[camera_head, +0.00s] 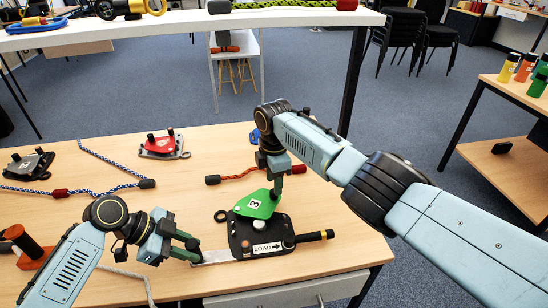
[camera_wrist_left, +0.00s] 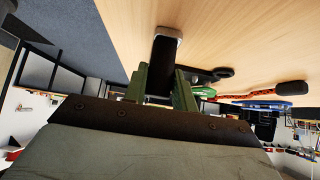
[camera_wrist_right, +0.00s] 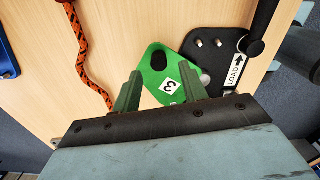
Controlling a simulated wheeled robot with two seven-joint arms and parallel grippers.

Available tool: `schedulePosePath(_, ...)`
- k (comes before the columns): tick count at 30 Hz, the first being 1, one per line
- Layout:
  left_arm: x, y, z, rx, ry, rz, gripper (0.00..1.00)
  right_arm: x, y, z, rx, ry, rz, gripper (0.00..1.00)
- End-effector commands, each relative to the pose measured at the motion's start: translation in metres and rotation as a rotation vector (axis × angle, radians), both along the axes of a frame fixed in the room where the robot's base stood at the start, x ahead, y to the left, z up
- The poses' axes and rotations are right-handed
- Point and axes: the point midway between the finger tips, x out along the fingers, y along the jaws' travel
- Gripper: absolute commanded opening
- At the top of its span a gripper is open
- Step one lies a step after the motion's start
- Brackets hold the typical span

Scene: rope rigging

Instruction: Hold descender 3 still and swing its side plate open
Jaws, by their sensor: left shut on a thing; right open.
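Descender 3 lies on the wooden table, with a black body plate (camera_head: 243,232), a LOAD label and a black handle (camera_head: 313,236). Its green side plate (camera_head: 256,204), marked 3, is turned away from the body; the right wrist view shows the green plate (camera_wrist_right: 160,75) and two bare pins on the body plate (camera_wrist_right: 235,50). My left gripper (camera_head: 193,251) is shut on a bar (camera_head: 216,257) at the descender's left side; the bar (camera_wrist_left: 165,55) also shows in the left wrist view. My right gripper (camera_head: 275,190) is open above the green plate, its fingers apart; contact cannot be told.
A red descender (camera_head: 164,146) and a grey one (camera_head: 27,165) lie farther left. A blue-white rope (camera_head: 105,190) and a red rope (camera_head: 240,175) lie behind descender 3. An orange and black tool (camera_head: 26,245) sits at far left. A white bench (camera_head: 180,22) stands behind.

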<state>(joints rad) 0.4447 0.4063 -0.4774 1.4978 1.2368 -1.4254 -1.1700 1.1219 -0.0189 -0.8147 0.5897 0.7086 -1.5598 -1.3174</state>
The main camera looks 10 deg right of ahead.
Motion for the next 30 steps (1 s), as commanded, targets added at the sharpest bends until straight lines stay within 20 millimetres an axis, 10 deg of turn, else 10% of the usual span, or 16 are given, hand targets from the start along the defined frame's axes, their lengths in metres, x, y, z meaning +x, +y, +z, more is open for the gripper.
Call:
schedulePosePath(12, 0.0, 0.0, 0.0, 0.0, 0.0, 0.001, 0.09, 0.001, 0.0, 0.076, 0.0, -0.004, 0.001, 0.43)
schedulePosePath(24, 0.0, 0.0, 0.0, 0.0, -0.001, 0.001, 0.09, 0.0, 0.0, 0.083, -0.001, -0.002, 0.0, 0.41)
schedulePosePath(30, 0.0, 0.0, 0.0, 0.0, -0.001, 0.001, 0.09, -0.002, -0.002, 0.075, 0.03, -0.013, -0.003, 0.15)
